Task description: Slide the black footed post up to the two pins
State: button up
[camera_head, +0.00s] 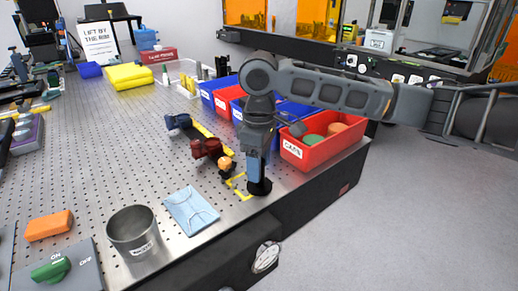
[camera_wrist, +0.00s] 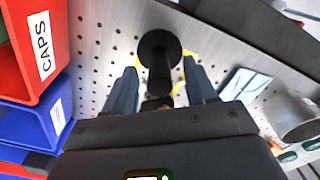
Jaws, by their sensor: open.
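The black footed post (camera_wrist: 159,50) stands on the perforated metal table, its round foot and shaft showing in the wrist view. In the head view its dark foot (camera_head: 259,187) shows below my gripper, near the table's front-right edge; the shaft is largely hidden. My gripper (camera_wrist: 160,82) is open, pointing down, with one finger on each side of the post. In the head view my gripper (camera_head: 257,172) hides much of the post. I cannot tell whether either finger touches it. Yellow marks (camera_head: 239,184) lie beside the foot. I cannot make out the two pins.
The red CAPS bin (camera_head: 320,158) and blue bins stand right and behind my gripper. A dark red clamp-like part (camera_head: 206,149) and an orange ball (camera_head: 225,163) are to the left. The table edge is close.

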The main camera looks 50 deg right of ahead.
aim_at(264, 187)
jog(key=shift+f, duration=1.4)
grip_shut()
